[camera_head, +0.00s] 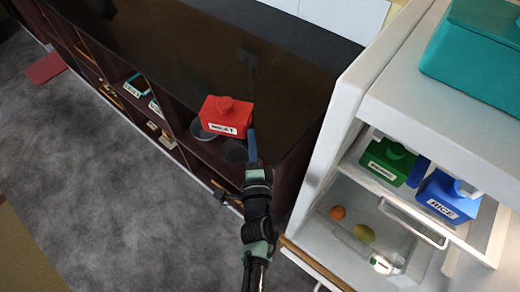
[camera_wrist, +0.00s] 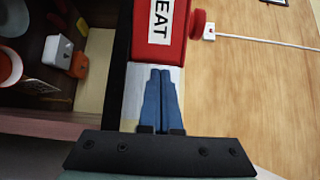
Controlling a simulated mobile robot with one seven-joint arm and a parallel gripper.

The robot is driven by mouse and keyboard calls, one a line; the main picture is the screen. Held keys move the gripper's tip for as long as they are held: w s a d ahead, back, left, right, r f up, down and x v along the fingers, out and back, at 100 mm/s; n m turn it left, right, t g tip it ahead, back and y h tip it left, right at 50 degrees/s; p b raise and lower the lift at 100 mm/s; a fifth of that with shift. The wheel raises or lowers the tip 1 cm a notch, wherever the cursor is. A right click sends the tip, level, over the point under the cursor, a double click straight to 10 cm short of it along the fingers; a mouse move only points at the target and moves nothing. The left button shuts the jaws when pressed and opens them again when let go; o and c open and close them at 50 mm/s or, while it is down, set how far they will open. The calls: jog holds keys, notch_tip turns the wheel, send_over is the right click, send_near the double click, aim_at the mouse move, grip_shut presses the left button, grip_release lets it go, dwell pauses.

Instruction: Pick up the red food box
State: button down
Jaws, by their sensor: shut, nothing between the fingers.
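The red food box (camera_head: 226,113) has a white label and a round red knob on top. It sits at the front edge of the dark cabinet, above the open shelves. My gripper (camera_head: 251,133) has blue fingers and is just right of the box. In the wrist view the box (camera_wrist: 152,54) is straight ahead of my gripper (camera_wrist: 161,72), with "EAT" readable on its label. The blue fingers are shut together with nothing between them. Their tips are close to the box's near side; I cannot tell if they touch it.
A white cabinet (camera_head: 338,130) stands close on the right, with a green box (camera_head: 386,162), a blue box (camera_head: 447,197) and an open drawer holding fruit. A teal box (camera_head: 480,50) is on top. The dark cabinet top (camera_head: 190,45) behind the red box is clear.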

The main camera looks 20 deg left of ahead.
jog(key=shift+a, duration=0.1)
jog(key=shift+w+a, duration=0.25)
jog(key=shift+a, duration=0.2)
jog(key=shift+w+a, duration=0.15)
jog(key=shift+a, duration=0.35)
